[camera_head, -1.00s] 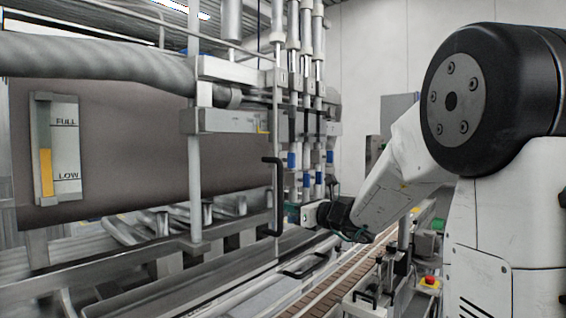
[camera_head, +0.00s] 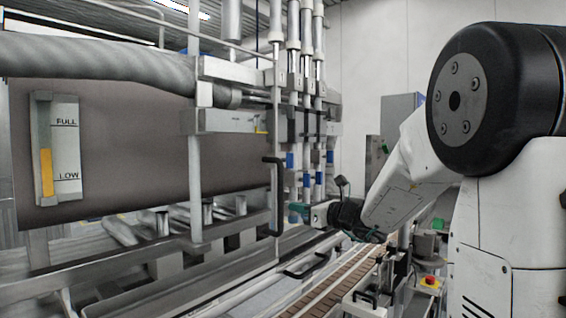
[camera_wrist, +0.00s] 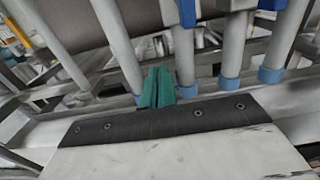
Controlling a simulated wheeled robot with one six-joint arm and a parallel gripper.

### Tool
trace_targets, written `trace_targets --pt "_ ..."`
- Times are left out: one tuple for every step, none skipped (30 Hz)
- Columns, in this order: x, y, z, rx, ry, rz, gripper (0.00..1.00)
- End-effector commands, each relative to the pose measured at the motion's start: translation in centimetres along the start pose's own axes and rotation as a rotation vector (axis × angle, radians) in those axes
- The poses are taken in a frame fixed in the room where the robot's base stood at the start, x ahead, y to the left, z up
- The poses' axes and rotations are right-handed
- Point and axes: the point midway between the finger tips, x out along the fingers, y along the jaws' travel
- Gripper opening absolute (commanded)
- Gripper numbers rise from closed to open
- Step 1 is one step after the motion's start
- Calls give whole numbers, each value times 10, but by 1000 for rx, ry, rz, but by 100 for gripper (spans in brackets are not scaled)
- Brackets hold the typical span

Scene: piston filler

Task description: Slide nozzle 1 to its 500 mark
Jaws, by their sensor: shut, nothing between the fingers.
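The filler's nozzles (camera_head: 306,150) are a row of upright pale tubes with blue collars, right of the middle in the head view. In the wrist view, several tubes (camera_wrist: 183,55) with blue bands cross the picture, some slightly tilted. I cannot tell which one is nozzle 1, and no 500 mark is readable. My gripper (camera_head: 298,207) points left at the lower part of the nozzle row. In the wrist view its teal fingers (camera_wrist: 158,88) are together and empty, between two tubes and close to them. Whether they touch a tube cannot be told.
A black handle (camera_head: 277,195) hangs on an upright rod left of my gripper. A brown-slatted conveyor (camera_head: 335,285) runs below. A grey tank with a FULL/LOW gauge (camera_head: 60,150) fills the left. A red stop button (camera_head: 430,281) sits at the lower right.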

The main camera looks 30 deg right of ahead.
Motion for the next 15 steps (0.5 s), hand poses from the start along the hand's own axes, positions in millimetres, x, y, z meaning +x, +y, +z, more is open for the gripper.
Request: trace_targets --pt "-6 0 0 0 0 -2 0" --pt "-9 0 0 0 0 -3 0" --pt "-13 -1 0 -1 0 -3 0" --pt "-16 0 0 -1 0 -2 0" --pt "-19 0 0 -1 0 -1 0" --pt "-23 0 0 0 0 -1 0" --pt "-26 0 0 0 0 -2 0" --pt "-29 0 0 0 0 -3 0" --pt "-33 0 0 0 0 -2 0" --pt "-36 0 0 0 -1 -2 0" --pt "-39 0 0 0 0 -1 0" --pt "-43 0 0 0 0 -2 0" --pt "-46 0 0 0 0 -2 0" --pt "-49 0 0 1 0 -2 0" --pt "-52 0 0 0 0 -2 0"
